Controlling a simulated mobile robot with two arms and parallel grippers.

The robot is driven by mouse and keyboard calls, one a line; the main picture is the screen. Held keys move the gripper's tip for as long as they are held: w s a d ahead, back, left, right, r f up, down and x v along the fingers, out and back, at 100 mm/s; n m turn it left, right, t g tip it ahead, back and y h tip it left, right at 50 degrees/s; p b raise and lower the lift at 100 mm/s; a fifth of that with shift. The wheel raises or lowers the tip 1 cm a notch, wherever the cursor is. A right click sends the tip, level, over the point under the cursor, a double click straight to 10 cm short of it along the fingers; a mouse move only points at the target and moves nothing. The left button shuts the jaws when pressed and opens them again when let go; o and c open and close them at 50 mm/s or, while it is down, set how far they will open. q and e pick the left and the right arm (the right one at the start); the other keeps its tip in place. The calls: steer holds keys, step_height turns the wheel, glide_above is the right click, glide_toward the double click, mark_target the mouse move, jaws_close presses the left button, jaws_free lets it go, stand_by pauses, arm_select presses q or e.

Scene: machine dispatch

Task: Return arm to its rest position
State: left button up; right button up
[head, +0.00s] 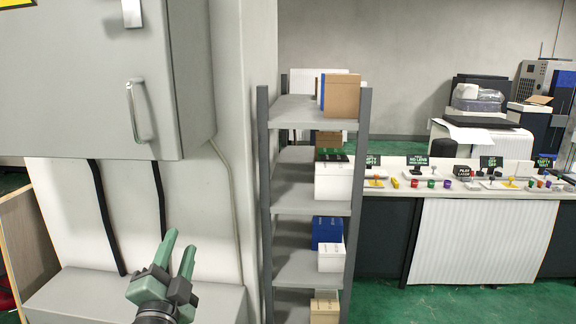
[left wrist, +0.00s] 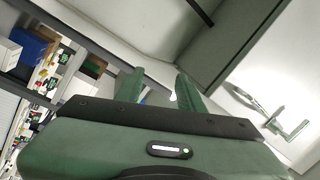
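My left gripper (head: 178,258) shows in the lower left of the head view, its green fingers pointing up and a little to the right. The fingers are apart with nothing between them. It is in front of the white wall below a grey cabinet (head: 100,85) with a metal handle (head: 139,111). In the left wrist view, the two green fingers (left wrist: 158,90) also stand apart and empty, and the cabinet handle (left wrist: 280,122) shows to the right. My right gripper is not in either view.
A grey shelf rack (head: 311,204) with several boxes stands to the right of the gripper. A long counter (head: 388,194) with trays and small coloured parts is further right. A low grey ledge (head: 75,297) lies beneath the cabinet. Green floor (head: 455,303) is clear in front of the counter.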

arm_select(q)
steer(key=s+a+f+n+g, duration=0.1)
steer(key=s+f+n+g, duration=0.35)
steer(key=f, duration=0.75)
steer(key=s+a+f+n+g, duration=0.1)
steer(key=s+f+n+g, duration=0.1)
steer(key=s+f+g, duration=0.55)
steer(key=s+d+f+n+g+h, duration=0.2)
steer(key=s+f+n+g, duration=0.15)
steer(key=s+f, duration=1.25)
steer(key=s+f+g+b, duration=0.1)
steer(key=s+f, duration=0.1)
steer(key=f, duration=1.1)
steer(key=s+f+g+b, duration=0.1)
steer(key=s+f+g, duration=0.1)
steer(key=f, duration=1.1)
steer(key=s+a+f+m+b, duration=0.1)
steer(key=s+a+f, duration=0.1)
steer(key=s+f, duration=1.5)
steer(key=shift+a+f+g+y+b, duration=0.3)
steer(key=shift+a+f+g+b, duration=0.1)
steer(key=shift+f, duration=0.55)
